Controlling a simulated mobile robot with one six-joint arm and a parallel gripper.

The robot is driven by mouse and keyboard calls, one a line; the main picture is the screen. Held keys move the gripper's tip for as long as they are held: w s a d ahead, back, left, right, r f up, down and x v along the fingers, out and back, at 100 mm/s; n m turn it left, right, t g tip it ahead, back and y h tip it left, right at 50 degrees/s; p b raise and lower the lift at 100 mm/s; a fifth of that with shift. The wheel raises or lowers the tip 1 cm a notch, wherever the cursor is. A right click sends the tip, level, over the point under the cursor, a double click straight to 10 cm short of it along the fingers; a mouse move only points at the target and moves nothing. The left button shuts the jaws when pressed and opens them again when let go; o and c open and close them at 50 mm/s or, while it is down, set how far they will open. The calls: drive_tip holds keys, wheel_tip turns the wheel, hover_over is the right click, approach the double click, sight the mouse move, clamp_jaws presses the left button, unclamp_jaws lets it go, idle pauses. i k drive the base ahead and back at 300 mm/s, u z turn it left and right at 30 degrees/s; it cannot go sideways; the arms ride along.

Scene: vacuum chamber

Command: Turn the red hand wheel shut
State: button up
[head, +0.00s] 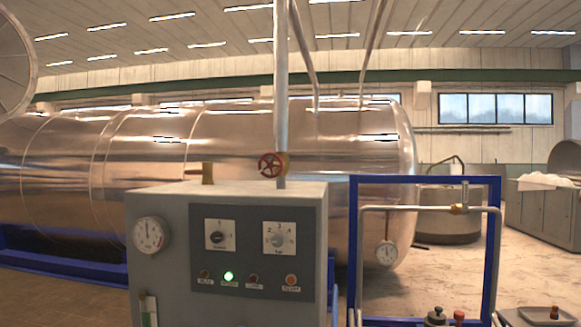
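The red hand wheel (271,165) sits on a vertical grey pipe (281,80), just above the back of the grey control box, near the middle of the head view. It is small, with spokes and a brass-coloured fitting around it. Whether its valve is open or shut cannot be told. My gripper does not show in this view.
The grey control box (165,200) carries a dial gauge (150,235), two knobs and a lit green lamp (228,276). A large metal tank (240,135) lies behind. Open floor shows right.

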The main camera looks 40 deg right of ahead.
sight(271, 165)
drive_tip(key=u, duration=1)
drive_tip(key=k, duration=0.1)
drive_tip(key=z, duration=2.3)
drive_tip(key=k, duration=0.9)
drive_tip(key=u, duration=0.15)
drive_tip(key=i, duration=0.65)
drive_tip(key=u, duration=0.05)
